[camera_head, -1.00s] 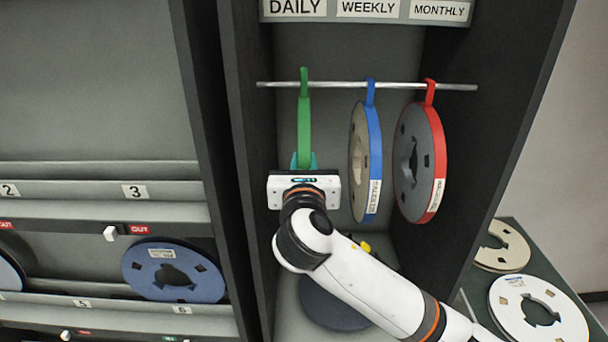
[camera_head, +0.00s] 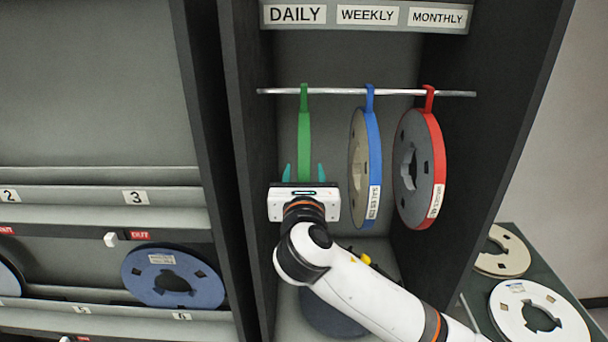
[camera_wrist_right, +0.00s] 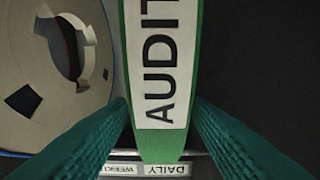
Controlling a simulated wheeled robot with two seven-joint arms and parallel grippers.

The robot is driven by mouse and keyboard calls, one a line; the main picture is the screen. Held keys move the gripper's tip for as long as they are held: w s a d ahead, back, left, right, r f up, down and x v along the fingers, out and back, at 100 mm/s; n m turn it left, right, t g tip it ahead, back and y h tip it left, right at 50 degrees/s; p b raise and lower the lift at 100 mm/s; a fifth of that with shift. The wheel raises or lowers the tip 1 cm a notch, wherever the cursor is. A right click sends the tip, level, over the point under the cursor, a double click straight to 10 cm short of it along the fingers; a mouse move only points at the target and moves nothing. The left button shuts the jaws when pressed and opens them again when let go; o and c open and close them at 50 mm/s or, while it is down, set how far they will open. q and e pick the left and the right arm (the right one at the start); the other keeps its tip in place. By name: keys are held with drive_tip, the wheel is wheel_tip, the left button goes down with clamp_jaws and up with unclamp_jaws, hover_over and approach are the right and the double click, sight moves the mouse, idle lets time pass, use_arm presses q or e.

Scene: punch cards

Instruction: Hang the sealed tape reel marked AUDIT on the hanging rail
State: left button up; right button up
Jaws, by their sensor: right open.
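The green-banded reel marked AUDIT (camera_head: 304,130) hangs by its hook on the hanging rail (camera_head: 335,92), under the DAILY sign. Its AUDIT label shows large in the right wrist view, on the green band (camera_wrist_right: 160,145). My right gripper (camera_head: 304,172) is open in front of the reel's lower part, one teal finger on each side of the band. In the wrist view the fingers stand either side of the band; I cannot tell whether they touch it. The reel's lower part is hidden behind the gripper. My left gripper is not in view.
A blue-banded reel (camera_head: 374,150) and a red-banded reel (camera_head: 437,165) hang to the right on the same rail. Dark cabinet walls close in on both sides. A dark reel (camera_head: 330,312) lies below. Pale reels (camera_head: 540,312) lie on a surface at right.

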drive_tip(key=shift+s+f, duration=0.25)
drive_tip(key=s+b, duration=0.4)
drive_tip(key=s, duration=0.7)
drive_tip(key=s+d+f+m+g, duration=0.3)
drive_tip(key=d+f+m+g, duration=0.15)
drive_tip(key=f+m, duration=0.55)
drive_tip(key=s+d+f+m+g, duration=0.35)
drive_tip(key=d+f+m, duration=0.35)
drive_tip(key=f, duration=0.6)
drive_tip(key=s+d+f+m+g, duration=0.3)
drive_tip(key=s+d+f+m, duration=0.2)
drive_tip(key=s+f+m, duration=0.3)
drive_tip(key=s+d+f+m+g, duration=0.4)
drive_tip(key=s+f+m, duration=0.2)
drive_tip(key=s+m, duration=0.3)
wheel_tip(320, 180, down, 26)
drive_tip(key=s+d+f+g, duration=0.2)
drive_tip(key=s+d+f, duration=0.1)
drive_tip(key=s+f, duration=1.3)
drive_tip(key=shift+s+f+b, duration=0.35)
drive_tip(key=shift+s, duration=0.2)
